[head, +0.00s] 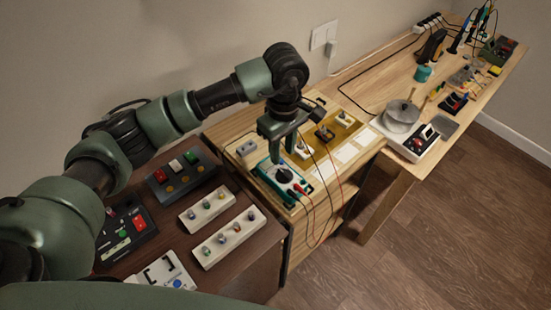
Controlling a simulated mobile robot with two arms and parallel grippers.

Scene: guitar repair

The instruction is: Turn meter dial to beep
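The meter (290,192) is a teal-edged multimeter with a dark round dial (284,176) on its face. It lies on the wooden bench near its front left corner, with red and black leads running from it. My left gripper (282,155) points down just above the meter's upper end, close to the dial. Its two fingers look a little apart, with nothing seen between them. I cannot tell whether a fingertip touches the dial. The meter's display is not readable. My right gripper is not in view.
A dark table (240,260) at the left front holds switch boxes and pale knob panels (228,237). A yellow board (335,132) with small parts lies behind the meter. Leads hang over the bench front. A longer bench with a grey pan (402,113) and tools extends right.

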